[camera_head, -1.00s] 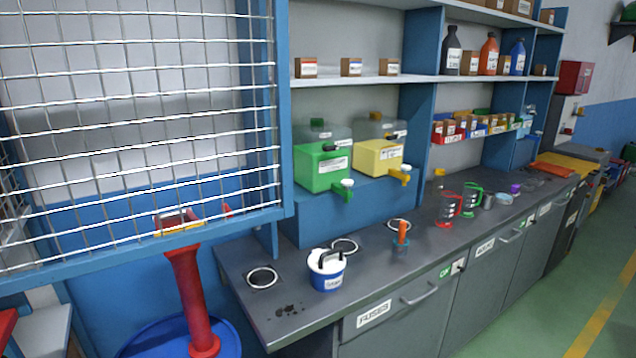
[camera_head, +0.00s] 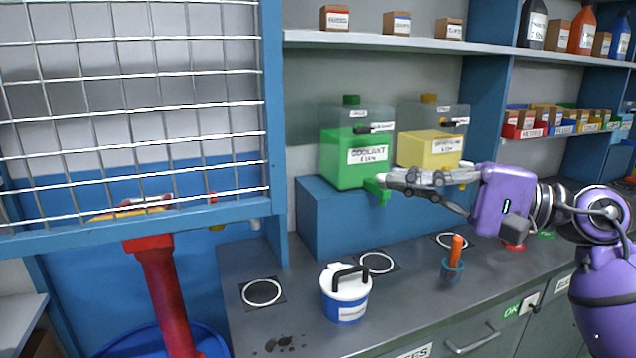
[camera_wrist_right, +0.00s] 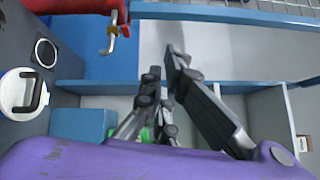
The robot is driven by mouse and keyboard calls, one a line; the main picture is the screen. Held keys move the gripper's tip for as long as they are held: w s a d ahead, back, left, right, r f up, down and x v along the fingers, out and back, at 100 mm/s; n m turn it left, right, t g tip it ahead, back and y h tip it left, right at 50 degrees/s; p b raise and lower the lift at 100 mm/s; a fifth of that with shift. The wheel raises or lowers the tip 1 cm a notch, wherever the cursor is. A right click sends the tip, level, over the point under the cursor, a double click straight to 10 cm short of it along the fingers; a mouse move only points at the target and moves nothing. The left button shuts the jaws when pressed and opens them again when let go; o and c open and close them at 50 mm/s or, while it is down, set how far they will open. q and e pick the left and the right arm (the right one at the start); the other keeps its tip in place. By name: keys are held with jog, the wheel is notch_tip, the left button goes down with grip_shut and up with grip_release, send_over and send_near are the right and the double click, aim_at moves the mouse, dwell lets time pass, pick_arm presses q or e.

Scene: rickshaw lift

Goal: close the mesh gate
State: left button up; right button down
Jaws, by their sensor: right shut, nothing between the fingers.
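The mesh gate (camera_head: 274,125) is a blue frame with a light wire grid at the left of the head view. It stands in front of the back wall, its right upright close to the left end of the shelves. My right gripper (camera_head: 388,180) is shut and empty. It points left in front of the green coolant tank (camera_head: 345,170), to the right of the gate and apart from it. In the right wrist view the fingers (camera_wrist_right: 160,68) show close together, with a blue bar (camera_wrist_right: 230,14) along the top. My left gripper is not in view.
On the grey bench (camera_head: 310,335) stand a white and blue tub (camera_head: 346,300) and a small cup with an orange handle (camera_head: 453,262). A yellow tank (camera_head: 428,150) sits beside the green one. A red post (camera_head: 168,290) stands under the gate.

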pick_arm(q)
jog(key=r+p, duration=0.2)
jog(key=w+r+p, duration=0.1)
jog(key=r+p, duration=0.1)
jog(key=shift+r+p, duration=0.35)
pick_arm(e)
jog(key=w+a+r+n, duration=0.1)
jog(key=w+a, duration=0.2)
jog(key=a, duration=0.9)
jog(key=shift+w+a+r+n+h, duration=0.2)
jog(key=shift+n+h, duration=0.2)
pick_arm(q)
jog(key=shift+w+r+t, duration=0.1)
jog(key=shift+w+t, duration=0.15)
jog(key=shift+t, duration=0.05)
